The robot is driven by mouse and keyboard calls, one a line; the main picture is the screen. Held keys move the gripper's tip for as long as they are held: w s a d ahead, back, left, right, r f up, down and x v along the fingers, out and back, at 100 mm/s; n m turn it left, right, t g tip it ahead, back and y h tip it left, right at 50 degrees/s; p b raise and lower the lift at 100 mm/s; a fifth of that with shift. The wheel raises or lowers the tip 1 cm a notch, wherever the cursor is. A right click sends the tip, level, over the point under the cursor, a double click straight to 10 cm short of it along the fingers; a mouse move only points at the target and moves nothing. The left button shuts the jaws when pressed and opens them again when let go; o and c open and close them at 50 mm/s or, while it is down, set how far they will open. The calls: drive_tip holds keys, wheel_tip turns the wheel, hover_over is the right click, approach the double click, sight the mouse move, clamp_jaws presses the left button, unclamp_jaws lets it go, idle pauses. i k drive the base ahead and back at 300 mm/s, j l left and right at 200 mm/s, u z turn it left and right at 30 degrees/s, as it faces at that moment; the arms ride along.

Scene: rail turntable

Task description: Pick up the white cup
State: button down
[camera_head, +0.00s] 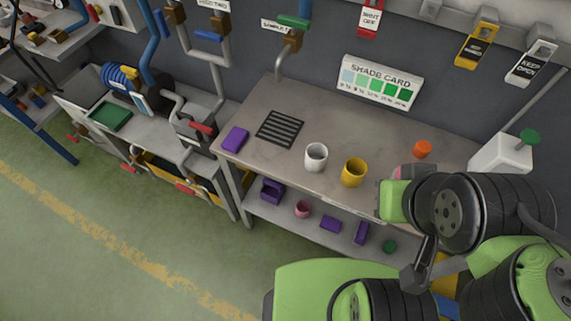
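The white cup (316,157) stands upright on the grey bench top (266,98), near the middle of the bench. A yellow cup (354,172) stands just to its right, close by but apart. My green and black arm covers the right end of the bench, to the right of both cups. My gripper's fingers cannot be made out in this view, and nothing is seen touching the white cup.
A purple block (235,139) and a black slotted grate (279,128) lie left of the white cup. An orange object (422,149) and a white container (502,154) are at the right. Purple items (272,191) and a pink cup (302,209) sit on the lower shelf.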

sight(316, 155)
drive_tip(key=u, duration=0.4)
drive_tip(key=i+j+z, duration=0.15)
drive_tip(key=j, duration=0.25)
drive_tip(key=i+j+z, duration=0.15)
drive_tip(key=j, duration=0.3)
drive_tip(key=i+j+z, duration=0.15)
drive_tip(key=j, duration=0.25)
drive_tip(key=j+z, duration=0.15)
drive_tip(key=j, duration=0.3)
